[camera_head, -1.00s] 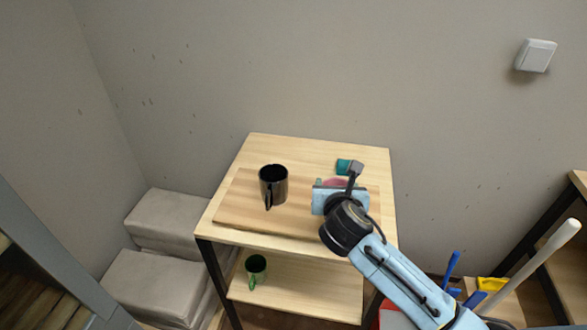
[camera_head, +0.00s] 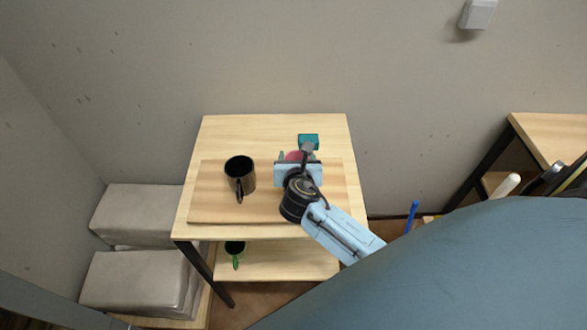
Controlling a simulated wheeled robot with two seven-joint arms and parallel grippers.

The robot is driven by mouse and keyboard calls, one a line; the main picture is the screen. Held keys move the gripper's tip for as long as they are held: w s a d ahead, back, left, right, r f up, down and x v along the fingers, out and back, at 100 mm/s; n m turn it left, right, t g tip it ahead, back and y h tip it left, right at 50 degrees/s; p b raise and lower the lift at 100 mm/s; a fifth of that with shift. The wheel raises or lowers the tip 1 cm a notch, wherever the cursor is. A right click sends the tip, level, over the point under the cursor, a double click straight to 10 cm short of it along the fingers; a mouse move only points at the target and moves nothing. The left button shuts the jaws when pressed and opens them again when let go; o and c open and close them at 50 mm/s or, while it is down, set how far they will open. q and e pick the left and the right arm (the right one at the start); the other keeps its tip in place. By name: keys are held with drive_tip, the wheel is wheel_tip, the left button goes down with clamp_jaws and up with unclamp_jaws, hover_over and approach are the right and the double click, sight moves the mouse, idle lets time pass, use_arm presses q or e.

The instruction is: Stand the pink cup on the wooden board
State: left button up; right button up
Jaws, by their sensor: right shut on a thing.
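The pink cup (camera_head: 293,156) shows only as a small pink patch behind my right gripper. My right gripper (camera_head: 296,160) is shut on it, over the back right part of the wooden board. The gripper hides most of the cup, so I cannot tell whether it touches the board or how upright it is. The wooden board (camera_head: 215,207) lies on top of a light wooden table (camera_head: 240,130). My left gripper is not in view.
A black mug (camera_head: 240,174) stands on the board's left part. A teal item (camera_head: 309,141) shows just beyond the gripper. Grey blocks (camera_head: 140,280) are stacked at left. The board's front middle is clear.

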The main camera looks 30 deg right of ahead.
drive_tip(key=shift+f+b, duration=0.4)
drive_tip(key=shift+f, duration=1.45)
drive_tip(key=shift+f, duration=0.2)
drive_tip(key=o, duration=1.1)
drive_tip(key=shift+c, duration=0.2)
drive_tip(key=shift+r, duration=0.25)
drive_tip(key=v, duration=1.2)
drive_tip(key=shift+p, duration=0.35)
drive_tip(key=shift+f, duration=0.15)
